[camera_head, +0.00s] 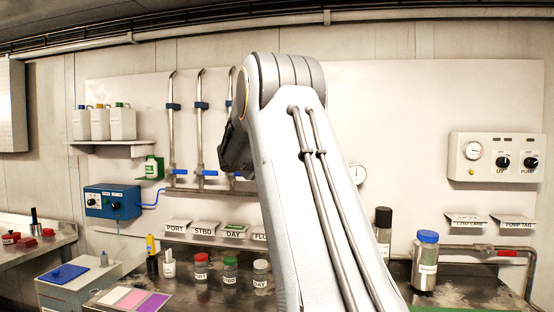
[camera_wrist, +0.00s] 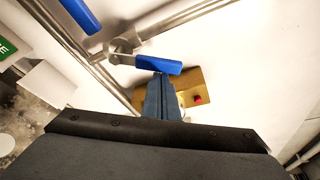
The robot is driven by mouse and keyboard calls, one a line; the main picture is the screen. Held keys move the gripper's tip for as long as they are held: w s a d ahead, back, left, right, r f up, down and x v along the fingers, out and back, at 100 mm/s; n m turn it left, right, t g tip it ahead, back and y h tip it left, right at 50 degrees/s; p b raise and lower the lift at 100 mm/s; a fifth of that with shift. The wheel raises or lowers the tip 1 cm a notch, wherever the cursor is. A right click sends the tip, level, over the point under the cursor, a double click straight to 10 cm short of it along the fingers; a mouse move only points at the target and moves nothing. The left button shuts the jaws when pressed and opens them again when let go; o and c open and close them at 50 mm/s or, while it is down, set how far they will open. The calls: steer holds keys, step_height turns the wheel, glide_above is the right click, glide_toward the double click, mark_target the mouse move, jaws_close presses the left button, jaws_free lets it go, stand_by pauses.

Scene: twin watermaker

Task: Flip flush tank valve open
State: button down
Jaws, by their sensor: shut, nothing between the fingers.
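In the wrist view a blue valve lever (camera_wrist: 158,65) sits on a metal pipe fitting at the wall, lying across the picture just beyond my fingertips. My gripper (camera_wrist: 160,82) is shut, with its fingers together and empty. I cannot tell whether the tips touch the lever. A second blue lever (camera_wrist: 80,14) shows at the upper left. In the head view my arm hides the fingertips and whatever valve is behind it. The partly covered flush label (camera_head: 260,237) shows beside my arm. Blue levers (camera_head: 181,172) and (camera_head: 208,173) stick out sideways from the pipes to the left.
A brass-coloured plate with a red button (camera_wrist: 197,99) is close beside my fingers. A label rail (camera_head: 203,229) and several capped jars (camera_head: 230,270) stand below the pipes. A blue control box (camera_head: 112,202) is at left; a gauge panel (camera_head: 497,157) is at right.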

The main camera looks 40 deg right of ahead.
steer(key=shift+w+a+r+n+h+p, duration=0.2)
steer(key=shift+w+a+r+n+p, duration=0.4)
steer(key=shift+p, duration=0.45)
steer(key=shift+w+a+r+n+h+p, duration=0.2)
steer(key=shift+w+a+r+n+p, duration=0.25)
steer(key=shift+w+a+p, duration=0.4)
steer(key=shift+w+d+r, duration=0.1)
steer(key=shift+d, duration=0.1)
steer(key=s+a+b, duration=0.3)
steer(key=s+a, duration=0.3)
steer(key=s, duration=0.1)
steer(key=shift+a, duration=0.25)
steer(key=shift+f, duration=0.2)
